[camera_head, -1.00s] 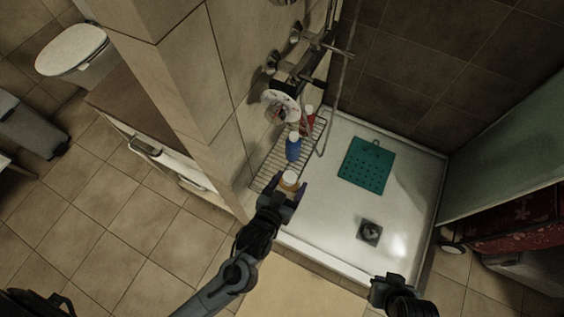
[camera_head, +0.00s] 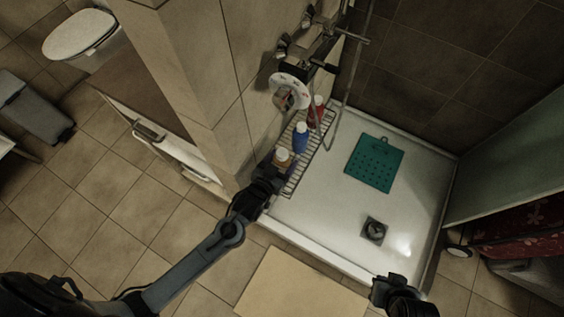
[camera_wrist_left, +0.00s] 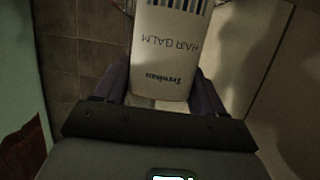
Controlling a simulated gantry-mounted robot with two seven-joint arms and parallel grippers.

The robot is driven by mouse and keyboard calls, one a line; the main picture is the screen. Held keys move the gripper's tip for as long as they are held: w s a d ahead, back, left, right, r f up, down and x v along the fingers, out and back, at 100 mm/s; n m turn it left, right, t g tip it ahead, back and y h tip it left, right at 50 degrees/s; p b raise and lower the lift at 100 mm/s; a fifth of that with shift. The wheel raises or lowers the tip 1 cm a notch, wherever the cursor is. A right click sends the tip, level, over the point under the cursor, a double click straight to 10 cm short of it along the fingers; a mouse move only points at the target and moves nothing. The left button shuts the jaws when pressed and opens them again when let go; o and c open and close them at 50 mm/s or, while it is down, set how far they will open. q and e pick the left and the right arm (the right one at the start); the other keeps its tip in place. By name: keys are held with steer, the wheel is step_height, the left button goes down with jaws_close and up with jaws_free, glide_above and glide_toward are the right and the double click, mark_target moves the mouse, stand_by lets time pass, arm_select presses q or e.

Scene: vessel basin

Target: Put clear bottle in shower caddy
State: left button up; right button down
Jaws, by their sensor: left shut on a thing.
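The shower caddy (camera_head: 300,171) is a wire rack along the wall beside the shower tray. My left gripper (camera_head: 271,172) is at the caddy's near end, shut on a bottle (camera_head: 283,155) with a pale cap and a brownish, possibly see-through body. In the left wrist view the held bottle (camera_wrist_left: 172,45) shows a light label reading "HAIR BALM" between my left gripper's fingers (camera_wrist_left: 160,85). The bottle is over or in the caddy's near end; I cannot tell whether it touches the wires. My right gripper (camera_head: 383,290) is low at the right, its fingers unclear.
A blue bottle (camera_head: 300,138) and a red bottle (camera_head: 316,109) stand farther along the caddy. A round white-rimmed object (camera_head: 290,90), a shower hose and wall fittings are close behind. A teal mat (camera_head: 374,164) and a drain (camera_head: 373,230) lie on the white shower tray (camera_head: 330,215).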

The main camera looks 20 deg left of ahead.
arm_select(q)
steer(key=shift+f, duration=0.25)
steer(key=shift+f, duration=0.1)
steer(key=o, duration=1.2)
steer(key=shift+f, duration=0.1)
steer(key=shift+r, duration=0.2)
steer(key=s+a+r+g, duration=0.2)
steer(key=s+g, duration=0.1)
steer(key=s, duration=0.4)
steer(key=s+a+r+g+y+p, duration=0.1)
steer(key=s+a+r+g, duration=0.1)
steer(key=s+g, duration=0.2)
steer(key=s+a+r+g+p, duration=0.1)
steer(key=s+g, duration=0.3)
steer(key=s, duration=0.7)
steer(key=shift+a+r+m, duration=0.4)
steer(key=shift+a+r, duration=0.5)
